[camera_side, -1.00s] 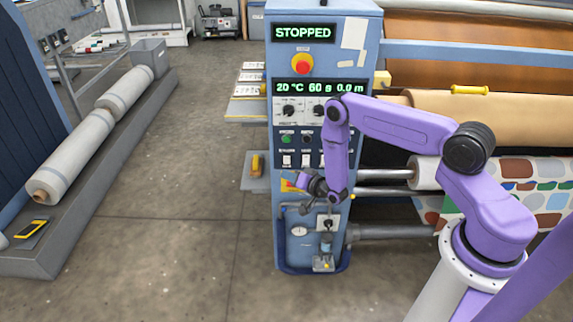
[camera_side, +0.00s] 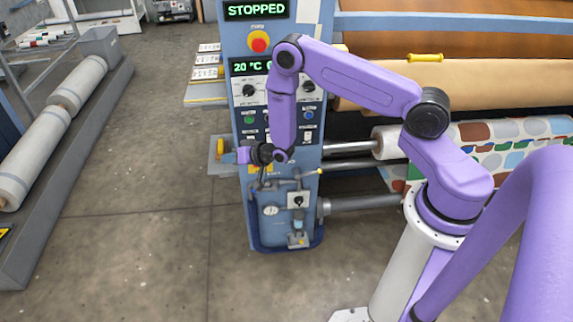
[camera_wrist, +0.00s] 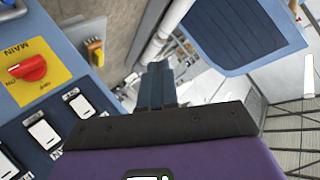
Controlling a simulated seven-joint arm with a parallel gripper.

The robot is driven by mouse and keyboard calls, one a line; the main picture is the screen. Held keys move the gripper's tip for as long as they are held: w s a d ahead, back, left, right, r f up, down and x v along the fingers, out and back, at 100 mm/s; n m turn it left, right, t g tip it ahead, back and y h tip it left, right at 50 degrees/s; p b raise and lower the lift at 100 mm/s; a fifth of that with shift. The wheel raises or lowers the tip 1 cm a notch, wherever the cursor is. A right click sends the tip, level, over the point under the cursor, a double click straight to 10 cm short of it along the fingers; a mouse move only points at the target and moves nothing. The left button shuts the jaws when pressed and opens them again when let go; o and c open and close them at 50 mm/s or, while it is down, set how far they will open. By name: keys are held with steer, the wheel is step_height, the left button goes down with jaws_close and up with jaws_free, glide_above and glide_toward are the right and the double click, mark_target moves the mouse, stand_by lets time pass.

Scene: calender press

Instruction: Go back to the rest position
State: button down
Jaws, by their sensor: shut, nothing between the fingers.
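My gripper (camera_side: 236,155) is at the front of the blue press cabinet, below its switches in the side view, pointing left. In the wrist view its dark fingers (camera_wrist: 159,84) are together with nothing between them. The cabinet (camera_side: 262,185) stands upright, with a STOPPED display (camera_side: 255,9) and a red stop button (camera_side: 259,42). A second display is partly covered by my arm and shows 20 °C. The wrist view shows the red MAIN switch (camera_wrist: 28,68) on a yellow plate and several white rocker switches (camera_wrist: 42,131) to the left of the fingers.
Rolls with tan (camera_side: 480,88) and patterned material (camera_side: 515,140) lie right of the cabinet, behind my arm. A yellow-handled item (camera_side: 425,57) lies on the tan roll. A grey rack with wrapped rolls (camera_side: 35,155) stands at left. The floor (camera_side: 150,190) between is clear.

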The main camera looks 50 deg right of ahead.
steer(key=s+a+r+n+g+y, duration=0.1)
steer(key=s+a+r+n+g, duration=0.4)
steer(key=s+r, duration=0.35)
steer(key=s+a+r+n+g+y, duration=0.15)
steer(key=s+a+r+n, duration=0.25)
steer(key=s+a+r, duration=0.4)
steer(key=s+d+r+n+g+h, duration=0.1)
steer(key=s+d+r+n+g, duration=0.1)
steer(key=s, duration=0.6)
steer(key=s+d+r+n+g+h, duration=0.1)
steer(key=s+d+r+n+h, duration=0.1)
steer(key=s+d, duration=0.3)
steer(key=s+d+r+n+g+h, duration=0.1)
steer(key=s+d+r+n, duration=0.3)
steer(key=s, duration=0.8)
steer(key=shift+d+g+h, duration=0.15)
steer(key=shift+g+h, duration=0.2)
steer(key=shift+g, duration=0.5)
